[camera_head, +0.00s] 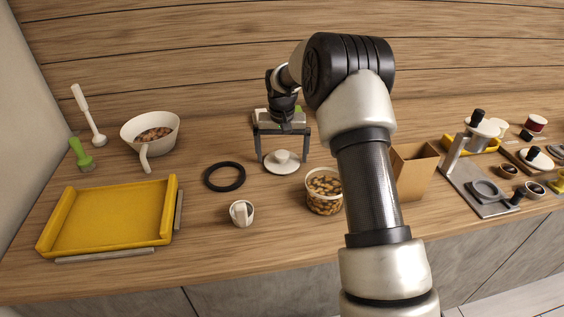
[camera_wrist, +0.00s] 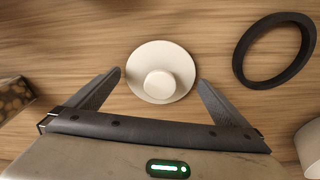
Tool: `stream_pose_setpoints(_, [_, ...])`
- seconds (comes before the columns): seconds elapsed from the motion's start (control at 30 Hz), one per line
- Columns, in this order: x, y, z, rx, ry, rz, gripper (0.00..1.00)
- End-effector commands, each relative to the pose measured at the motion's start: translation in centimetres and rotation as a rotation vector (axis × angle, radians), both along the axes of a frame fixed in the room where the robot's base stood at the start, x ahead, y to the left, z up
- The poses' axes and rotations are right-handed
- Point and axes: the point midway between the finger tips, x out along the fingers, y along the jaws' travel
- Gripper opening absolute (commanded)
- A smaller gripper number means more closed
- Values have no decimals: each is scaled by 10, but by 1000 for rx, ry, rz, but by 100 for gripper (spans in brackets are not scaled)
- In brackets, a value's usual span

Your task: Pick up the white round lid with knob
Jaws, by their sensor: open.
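The white round lid with knob (camera_head: 281,164) lies flat on the wooden table, knob up. It also shows in the wrist view (camera_wrist: 178,62), a little beyond the gap between my fingertips. My gripper (camera_head: 284,157) is open and empty above the table, its two fingers spread to either side of the lid. In the wrist view my gripper (camera_wrist: 158,80) has both fingers apart, with the lid's near part between them. I see no contact between fingers and lid.
A black ring (camera_head: 225,177) lies left of the lid. A jar of brown pieces (camera_head: 324,196) stands at its right, and a small white cup (camera_head: 241,212) in front. A yellow tray (camera_head: 110,218) and a white bowl (camera_head: 136,127) are farther left. A cardboard box (camera_head: 416,174) stands right.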

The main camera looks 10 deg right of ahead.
Motion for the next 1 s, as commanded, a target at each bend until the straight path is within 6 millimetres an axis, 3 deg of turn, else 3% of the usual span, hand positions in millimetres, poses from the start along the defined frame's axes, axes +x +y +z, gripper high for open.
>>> stream_pose_setpoints(0.17, [0, 0, 0, 0, -1, 0, 100])
stream_pose_setpoints(0.37, [0, 0, 0, 0, -1, 0, 67])
stream_pose_setpoints(0.67, [1, 0, 6, 1, -2, 0, 67])
stream_pose_setpoints(1.0, [1, 0, 68, 1, -6, 0, 67])
